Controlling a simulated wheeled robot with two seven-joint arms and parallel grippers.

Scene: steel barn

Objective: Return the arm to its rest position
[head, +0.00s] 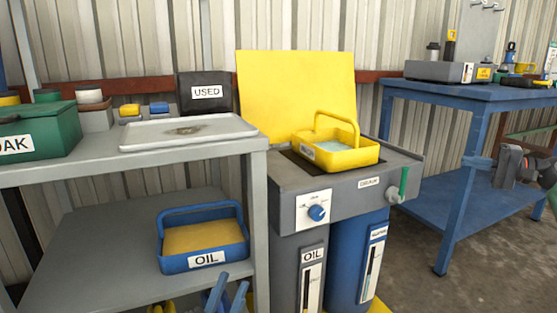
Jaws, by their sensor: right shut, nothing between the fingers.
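My right gripper (507,167) shows at the right edge, dark grey with red on its body, in front of the blue workbench. It is shut and empty, well apart from the yellow basket (362,157). That basket has its handle up and pale blue contents, and sits on the grey machine (340,203). A blue basket (174,262) labelled OIL, with tan contents, stands on the lower shelf. My left gripper is not in view.
A grey tray (225,122) with a dark stain lies on the grey shelf top (60,174) beside a green box (65,135). The blue workbench (470,92) bears tools. Blue handles (216,292) poke up at the bottom. Open floor (440,290) shows at lower right.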

